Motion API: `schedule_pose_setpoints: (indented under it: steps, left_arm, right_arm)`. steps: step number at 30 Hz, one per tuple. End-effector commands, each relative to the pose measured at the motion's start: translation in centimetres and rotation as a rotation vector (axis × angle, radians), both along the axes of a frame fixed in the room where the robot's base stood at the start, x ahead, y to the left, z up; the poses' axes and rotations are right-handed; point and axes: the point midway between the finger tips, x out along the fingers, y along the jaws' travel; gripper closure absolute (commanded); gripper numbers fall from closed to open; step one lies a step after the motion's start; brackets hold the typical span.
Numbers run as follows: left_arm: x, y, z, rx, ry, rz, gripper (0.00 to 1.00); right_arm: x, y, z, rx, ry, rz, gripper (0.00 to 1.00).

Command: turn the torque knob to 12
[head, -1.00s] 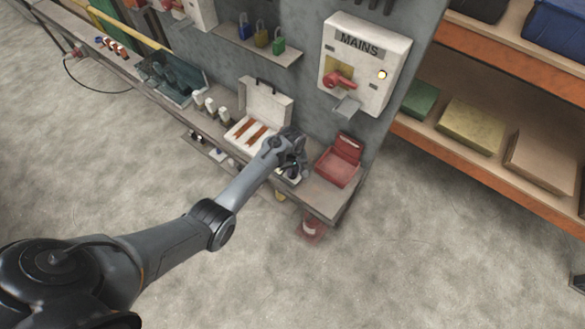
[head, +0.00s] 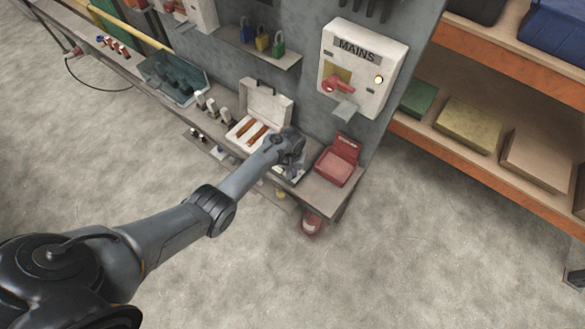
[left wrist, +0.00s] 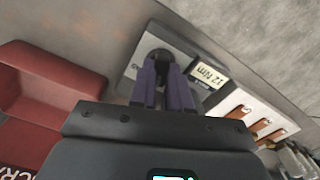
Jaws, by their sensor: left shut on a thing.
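The torque knob, a dark round knob (left wrist: 158,56), sits on a pale grey plate (left wrist: 130,72) in the left wrist view. A small cream display (left wrist: 210,76) beside it reads "12 Nm", appearing upside down in that view. My left gripper (left wrist: 165,80) is shut on the knob, its two purplish fingers on either side of it. In the head view my left gripper (head: 293,160) is low over the bench, between the white case and the red box, and hides most of the knob and its plate. My right gripper is not in view.
An open white case (head: 266,104) with orange-brown items stands left of the gripper. An open red box (head: 337,163) stands close on its right, near the bench end. The MAINS panel (head: 377,100) is on the wall above. Open floor lies in front.

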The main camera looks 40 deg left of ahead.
Motion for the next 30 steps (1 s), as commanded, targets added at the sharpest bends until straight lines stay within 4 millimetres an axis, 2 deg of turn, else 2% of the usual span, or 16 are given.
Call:
schedule_pose_setpoints:
  steps: [11, 12, 17, 26, 30]
  left_arm:
    - [0.0, 0.0, 0.0, 0.000, 0.000, -0.005, 1.00]
    - [0.0, 0.0, 0.0, 0.000, 0.000, -0.005, 0.80]
    - [0.0, 0.0, 0.0, 0.000, 0.000, -0.005, 0.57]
    - [0.0, 0.0, 0.2, 0.000, 0.000, -0.004, 0.57]
    - [0.1, 0.0, 1.2, -0.001, -0.001, -0.005, 0.57]
  right_arm:
    - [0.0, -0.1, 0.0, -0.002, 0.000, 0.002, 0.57]
    - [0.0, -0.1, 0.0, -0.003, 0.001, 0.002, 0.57]
    - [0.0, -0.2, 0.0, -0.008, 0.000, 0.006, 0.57]
    - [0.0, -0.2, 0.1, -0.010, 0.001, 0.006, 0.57]
    - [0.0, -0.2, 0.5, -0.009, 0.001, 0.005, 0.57]
